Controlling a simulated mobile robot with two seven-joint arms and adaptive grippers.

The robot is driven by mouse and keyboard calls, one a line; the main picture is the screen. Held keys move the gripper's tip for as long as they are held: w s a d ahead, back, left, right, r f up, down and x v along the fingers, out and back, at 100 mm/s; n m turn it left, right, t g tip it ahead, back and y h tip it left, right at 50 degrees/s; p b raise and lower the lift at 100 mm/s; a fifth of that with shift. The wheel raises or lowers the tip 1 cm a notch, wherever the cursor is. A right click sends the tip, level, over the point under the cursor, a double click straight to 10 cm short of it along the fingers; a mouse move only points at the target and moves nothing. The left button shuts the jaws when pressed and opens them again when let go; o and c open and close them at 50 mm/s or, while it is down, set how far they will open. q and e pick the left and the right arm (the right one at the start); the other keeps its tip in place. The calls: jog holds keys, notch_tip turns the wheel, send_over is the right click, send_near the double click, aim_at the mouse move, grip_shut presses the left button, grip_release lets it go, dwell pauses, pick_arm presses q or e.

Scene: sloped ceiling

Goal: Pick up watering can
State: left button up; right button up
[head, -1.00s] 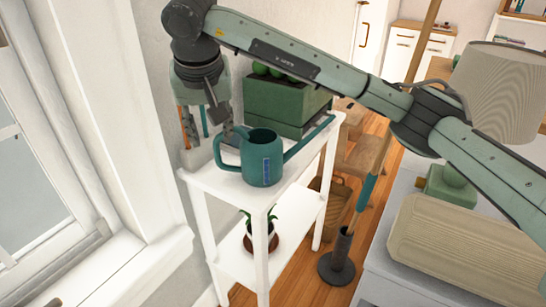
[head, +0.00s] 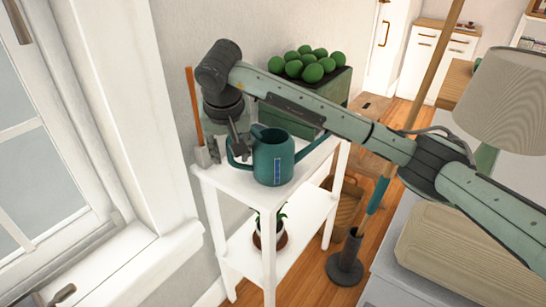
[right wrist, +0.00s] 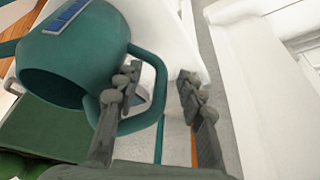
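The teal watering can (head: 273,160) stands upright on the top shelf of a white stand (head: 256,191). Its handle is on the left and its spout points right. My right gripper (head: 238,150) has come down at the handle. In the right wrist view, my right gripper (right wrist: 158,82) is open around the handle of the watering can (right wrist: 72,50). One finger is inside the handle loop and the other is outside it, with a gap to the handle. My left gripper is not in view.
A green planter (head: 342,88) with several round green balls stands behind the can. A tool with an orange handle (head: 194,105) leans at the wall, left of the gripper. A potted plant (head: 269,232) is on the lower shelf. A window is at the left.

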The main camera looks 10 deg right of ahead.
jog(key=shift+c, duration=0.4)
grip_shut()
jog(key=shift+r, duration=0.25)
